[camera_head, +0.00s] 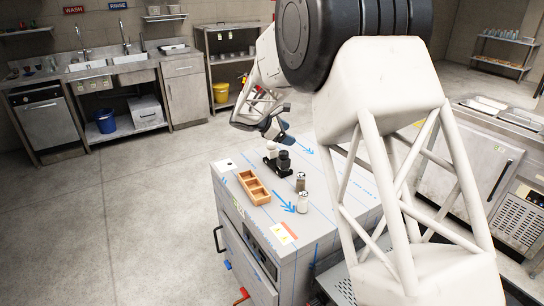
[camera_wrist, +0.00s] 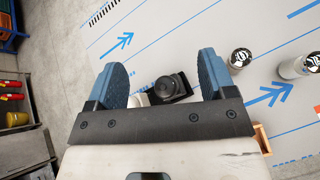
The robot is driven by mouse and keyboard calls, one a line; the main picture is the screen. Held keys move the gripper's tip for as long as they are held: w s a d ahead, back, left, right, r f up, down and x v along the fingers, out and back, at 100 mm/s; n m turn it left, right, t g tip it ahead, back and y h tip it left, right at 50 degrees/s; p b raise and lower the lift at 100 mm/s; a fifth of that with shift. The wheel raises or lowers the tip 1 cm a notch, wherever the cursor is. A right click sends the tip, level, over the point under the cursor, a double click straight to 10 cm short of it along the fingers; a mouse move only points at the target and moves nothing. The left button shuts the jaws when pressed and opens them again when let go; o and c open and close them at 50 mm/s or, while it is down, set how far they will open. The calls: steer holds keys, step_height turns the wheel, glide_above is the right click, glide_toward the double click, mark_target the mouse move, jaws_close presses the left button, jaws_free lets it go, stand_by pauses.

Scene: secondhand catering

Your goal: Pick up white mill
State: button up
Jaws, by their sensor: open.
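In the head view a small white mill (camera_head: 270,147) appears to stand beside a dark mill (camera_head: 284,160) in a black holder (camera_head: 281,173) on the grey worktop. In the wrist view a white edge (camera_wrist: 139,100), likely the white mill, shows low beside the left finger, mostly hidden by finger and gripper body. The dark mill's round top (camera_wrist: 167,86) shows between the fingers. My gripper (camera_head: 277,131) is open above the far part of the holder; its blue fingers are spread in the wrist view (camera_wrist: 162,65). I cannot tell whether either finger touches anything.
Two metal-topped shakers (camera_head: 300,181) (camera_head: 303,202) stand nearer on the worktop (camera_head: 335,210). A wooden compartment tray (camera_head: 262,201) lies to their left; in the wrist view its corner (camera_wrist: 262,138) is at lower right. Blue arrows and lines mark the top. The worktop's right part looks clear.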

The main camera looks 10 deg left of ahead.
mark_target(267, 151)
steer(key=w+a+f+n+t, duration=0.1)
steer(key=a+f, duration=0.3)
steer(key=w+a+f+n, duration=0.1)
steer(key=a+f+n, duration=0.1)
steer(key=a+f, duration=0.1)
steer(key=w+a+f+n+t, duration=0.1)
steer(key=w+a+f, duration=0.1)
steer(key=a+f, duration=0.2)
steer(key=shift+w+a+f+n+t+h, duration=0.1)
steer(key=shift+a+f+n+t+h, duration=0.1)
steer(key=shift+a, duration=0.25)
steer(key=shift+a+f+n+t+h, duration=0.1)
steer(key=shift+a+h, duration=0.1)
steer(key=shift+a, duration=0.2)
steer(key=shift+x, duration=1.35)
steer(key=shift+x, duration=2.55)
steer(key=shift+a+f, duration=0.15)
steer(key=shift+f, duration=0.05)
steer(key=shift+c, duration=0.2)
